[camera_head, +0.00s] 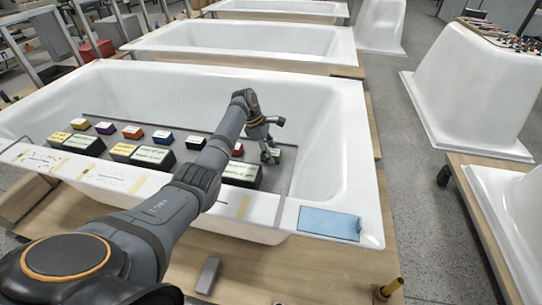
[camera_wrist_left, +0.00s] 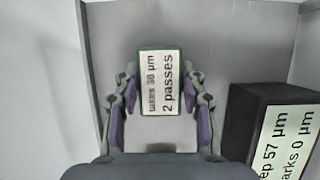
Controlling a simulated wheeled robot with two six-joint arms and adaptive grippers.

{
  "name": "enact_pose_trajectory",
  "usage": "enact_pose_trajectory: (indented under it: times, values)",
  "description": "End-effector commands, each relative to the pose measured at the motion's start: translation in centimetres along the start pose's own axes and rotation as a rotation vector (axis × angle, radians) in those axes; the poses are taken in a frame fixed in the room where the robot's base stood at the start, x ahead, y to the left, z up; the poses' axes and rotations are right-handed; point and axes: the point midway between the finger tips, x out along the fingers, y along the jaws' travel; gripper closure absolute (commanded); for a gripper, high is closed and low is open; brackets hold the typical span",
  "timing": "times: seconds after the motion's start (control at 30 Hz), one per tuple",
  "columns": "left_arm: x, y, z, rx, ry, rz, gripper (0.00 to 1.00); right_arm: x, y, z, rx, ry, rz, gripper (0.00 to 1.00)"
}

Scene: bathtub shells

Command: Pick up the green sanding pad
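The green sanding pad (camera_wrist_left: 161,82) is a small block with a white label reading "takes 38 µm 2 passes" in the left wrist view. My left gripper (camera_wrist_left: 161,88) is over it, with one finger on each side. The fingers look open, with narrow gaps beside the pad; contact is not clear. In the head view the left gripper (camera_head: 271,155) is down inside the front bathtub, at the right end of the row of blocks, and mostly hides the pad. My right gripper is not in view.
A larger black block (camera_wrist_left: 270,125) with a label stands just right of the pad. Several labelled blocks, including a red one (camera_head: 132,132), sit on a grey board inside the white bathtub (camera_head: 330,130). A blue cloth (camera_head: 330,222) lies on the near rim.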

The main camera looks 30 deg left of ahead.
Motion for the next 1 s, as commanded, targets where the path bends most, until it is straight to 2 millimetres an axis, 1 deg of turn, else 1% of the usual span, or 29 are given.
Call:
enact_pose_trajectory:
  times: [0.03, 0.17, 0.2, 0.43, 0.57, 0.7, 0.77, 0.87, 1.0]
  values:
    - [0.0, 0.0, 0.0, 0.000, 0.000, 0.000, 0.71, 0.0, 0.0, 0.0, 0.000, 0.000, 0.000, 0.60]
    - [0.0, 0.0, 0.0, 0.000, 0.000, 0.000, 0.89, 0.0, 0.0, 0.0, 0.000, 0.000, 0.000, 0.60]
    - [0.0, 0.0, 0.0, 0.000, 0.000, 0.000, 0.91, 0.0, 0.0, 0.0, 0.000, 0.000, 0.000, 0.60]
    - [-0.2, 0.0, 0.1, 0.000, 0.000, 0.001, 0.91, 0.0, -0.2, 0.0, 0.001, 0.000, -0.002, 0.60]
    - [-1.1, 0.1, 0.4, 0.000, -0.001, 0.002, 0.91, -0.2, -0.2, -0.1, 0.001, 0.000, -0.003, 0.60]
    - [-3.3, 0.1, 1.4, 0.002, -0.002, 0.003, 0.91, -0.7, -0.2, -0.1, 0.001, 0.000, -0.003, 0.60]
    - [-4.1, -0.7, 1.3, 0.000, 0.001, 0.003, 0.91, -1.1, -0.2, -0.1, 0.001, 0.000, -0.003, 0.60]
    - [-5.9, -2.1, 1.7, 0.002, 0.002, 0.004, 0.91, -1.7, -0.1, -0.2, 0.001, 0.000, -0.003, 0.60]
    - [-8.9, -4.6, 2.2, 0.003, 0.004, 0.004, 0.91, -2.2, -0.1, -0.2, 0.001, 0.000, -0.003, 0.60]
